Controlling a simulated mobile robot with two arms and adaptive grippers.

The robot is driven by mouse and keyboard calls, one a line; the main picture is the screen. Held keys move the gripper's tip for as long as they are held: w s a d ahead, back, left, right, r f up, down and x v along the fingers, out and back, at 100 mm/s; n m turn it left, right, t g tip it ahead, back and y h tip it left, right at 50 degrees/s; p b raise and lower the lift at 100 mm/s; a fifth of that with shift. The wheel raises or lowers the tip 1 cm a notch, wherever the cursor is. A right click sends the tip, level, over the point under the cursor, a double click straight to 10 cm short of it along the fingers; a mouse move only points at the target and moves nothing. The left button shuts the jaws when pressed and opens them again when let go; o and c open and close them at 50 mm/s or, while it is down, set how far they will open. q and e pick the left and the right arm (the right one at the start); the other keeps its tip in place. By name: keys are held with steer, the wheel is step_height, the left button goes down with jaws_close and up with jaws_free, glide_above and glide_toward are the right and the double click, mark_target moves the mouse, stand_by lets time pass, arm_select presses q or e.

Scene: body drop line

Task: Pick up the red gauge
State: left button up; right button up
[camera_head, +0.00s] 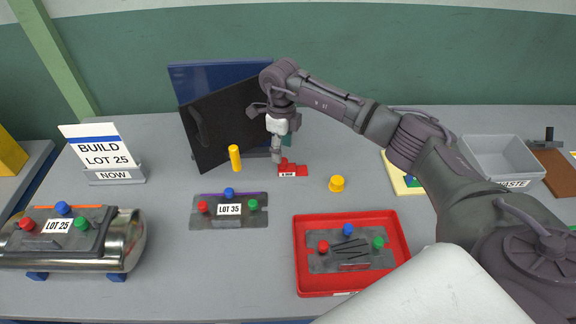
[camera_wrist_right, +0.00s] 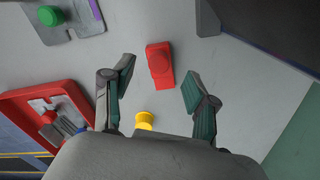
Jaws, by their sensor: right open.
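The red gauge (camera_head: 294,170) is a small stepped red block with a white label on its front, standing on the grey table in front of the dark panel. In the right wrist view the red gauge (camera_wrist_right: 160,65) shows a raised round part and lies between and just beyond the fingertips. My right gripper (camera_head: 277,154) points down at the gauge's left end and partly covers it. In the wrist view my right gripper (camera_wrist_right: 158,76) is open, with a finger on each side and nothing held. My left gripper is out of view.
The dark tilted panel (camera_head: 222,125) stands close behind the gauge. A yellow cylinder (camera_head: 235,158) is left, a yellow knob (camera_head: 337,184) right. The LOT 35 plate (camera_head: 216,221) and red tray (camera_head: 302,287) lie in front. A grey waste bin (camera_head: 497,150) is far right.

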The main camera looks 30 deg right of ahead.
mark_target(284, 160)
steer(key=shift+f+p, duration=0.25)
steer(key=shift+p, duration=0.05)
steer(key=f, duration=0.1)
steer(key=f+p, duration=0.2)
steer(key=shift+s+d+f, duration=0.1)
steer(key=shift+s+f, duration=0.15)
steer(key=shift+f, duration=0.65)
jaws_close()
